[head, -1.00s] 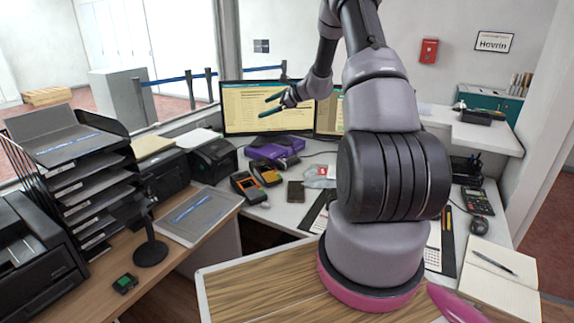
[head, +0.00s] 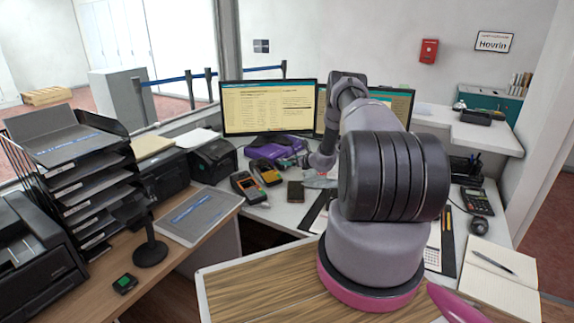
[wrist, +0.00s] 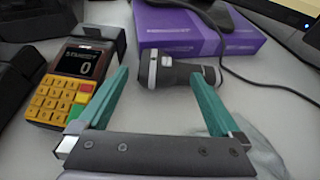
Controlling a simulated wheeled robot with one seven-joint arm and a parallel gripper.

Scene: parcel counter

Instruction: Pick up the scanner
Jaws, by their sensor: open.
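The scanner (wrist: 180,73), a dark grey handheld device with a pale button area, lies on the white counter in front of a purple box in the wrist view. My gripper (wrist: 158,76) is open, with its two teal fingers pointing toward the scanner. The fingertips are on the near side of it, and nothing is held between them. I cannot tell whether a fingertip touches it. In the head view my arm reaches down close to the purple box (head: 272,150), and the scanner is hard to make out there.
A card terminal with yellow keys (wrist: 66,88) stands just left of my fingers. The purple box (wrist: 190,32) is directly behind the scanner, and a black cable runs on the right. Two monitors (head: 268,105) stand behind. A dark phone (head: 295,191) lies nearer on the counter.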

